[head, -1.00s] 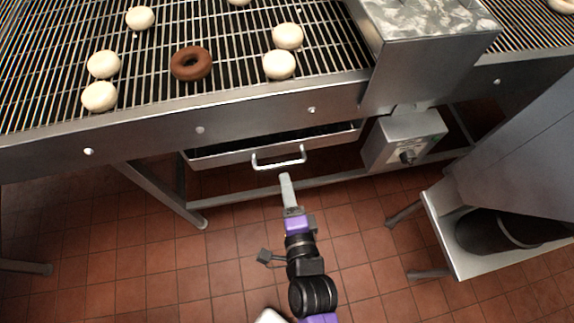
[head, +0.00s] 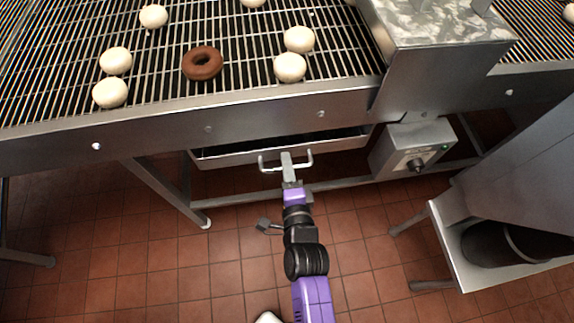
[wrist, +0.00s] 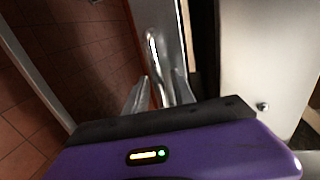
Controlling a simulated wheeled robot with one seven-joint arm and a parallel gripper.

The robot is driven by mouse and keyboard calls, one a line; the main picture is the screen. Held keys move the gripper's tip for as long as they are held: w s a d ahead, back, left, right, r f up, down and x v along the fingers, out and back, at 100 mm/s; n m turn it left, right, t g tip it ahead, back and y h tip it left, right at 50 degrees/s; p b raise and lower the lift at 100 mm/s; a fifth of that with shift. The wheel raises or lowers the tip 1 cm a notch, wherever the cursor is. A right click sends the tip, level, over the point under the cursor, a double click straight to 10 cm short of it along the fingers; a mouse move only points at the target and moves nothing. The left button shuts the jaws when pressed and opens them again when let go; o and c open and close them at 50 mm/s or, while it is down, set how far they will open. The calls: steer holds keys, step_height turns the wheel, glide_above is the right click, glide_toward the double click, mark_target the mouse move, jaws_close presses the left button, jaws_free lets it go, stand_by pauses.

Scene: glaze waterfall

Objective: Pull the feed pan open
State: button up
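The feed pan (head: 230,158) is a metal drawer under the conveyor frame. A dark strip of its inside shows behind its front panel. Its silvery bar handle (head: 308,160) stands out from the front and also shows in the wrist view (wrist: 154,45). My gripper (head: 287,158) is at the middle of the handle and hides part of the bar. In the wrist view my gripper's two fingers (wrist: 160,90) are apart, with the handle running between them. A gap shows beside the left finger, so they do not look closed on the bar.
The conveyor (head: 250,90) above carries pale dough balls and a brown ring (head: 202,63). A control box (head: 412,148) with a knob hangs to the right of the pan. A metal stand (head: 445,235) is at the lower right.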

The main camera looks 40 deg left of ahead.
jaws_close()
stand_by(1.2)
